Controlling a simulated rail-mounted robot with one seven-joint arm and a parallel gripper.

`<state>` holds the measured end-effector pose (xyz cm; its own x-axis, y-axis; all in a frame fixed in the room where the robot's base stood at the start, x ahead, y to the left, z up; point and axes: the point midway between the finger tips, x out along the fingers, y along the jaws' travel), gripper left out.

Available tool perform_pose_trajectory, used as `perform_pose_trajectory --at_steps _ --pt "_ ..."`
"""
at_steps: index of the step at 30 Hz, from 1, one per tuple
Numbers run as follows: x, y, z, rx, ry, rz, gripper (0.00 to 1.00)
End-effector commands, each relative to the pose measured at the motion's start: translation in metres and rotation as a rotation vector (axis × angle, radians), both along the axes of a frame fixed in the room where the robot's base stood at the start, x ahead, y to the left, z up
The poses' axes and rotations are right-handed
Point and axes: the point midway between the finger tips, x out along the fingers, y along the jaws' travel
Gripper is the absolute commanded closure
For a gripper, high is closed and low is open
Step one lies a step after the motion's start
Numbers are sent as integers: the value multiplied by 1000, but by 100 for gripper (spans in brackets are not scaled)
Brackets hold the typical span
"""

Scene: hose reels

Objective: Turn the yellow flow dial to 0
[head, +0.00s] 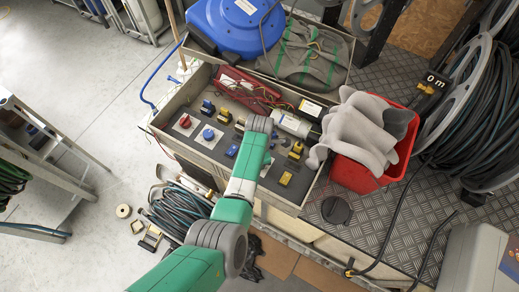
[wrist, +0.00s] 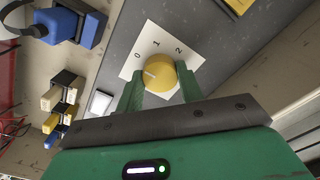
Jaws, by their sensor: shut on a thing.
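In the wrist view the round yellow flow dial (wrist: 159,75) sits on a white plate (wrist: 133,66) marked 0, 1 and 2. My gripper (wrist: 160,88) has its two green fingers on either side of the dial and is shut on it. A pale pointer line on the dial lies on its left part, roughly on the side of the 0; its exact alignment is hard to tell. In the head view my arm covers this spot, and I cannot make out the dial or the fingertips.
A red dial (head: 184,121) and a blue dial (head: 208,134) sit on white plates in the same grey tray. Blue and yellow blocks stand around them. A red bin (head: 360,176) with grey cloth stands at right, and a blue reel (head: 238,25) behind.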

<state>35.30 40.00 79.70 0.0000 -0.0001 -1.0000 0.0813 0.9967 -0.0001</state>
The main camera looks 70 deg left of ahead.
Motion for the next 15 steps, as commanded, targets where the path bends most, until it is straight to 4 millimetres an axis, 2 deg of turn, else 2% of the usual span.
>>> perform_pose_trajectory --at_steps 2,3,6,15 --pt "0 0 1 0 0 2 86" --pt "0 0 1 0 0 2 61" --pt "0 0 1 0 0 1 42" --pt "0 0 4 1 -1 0 41"
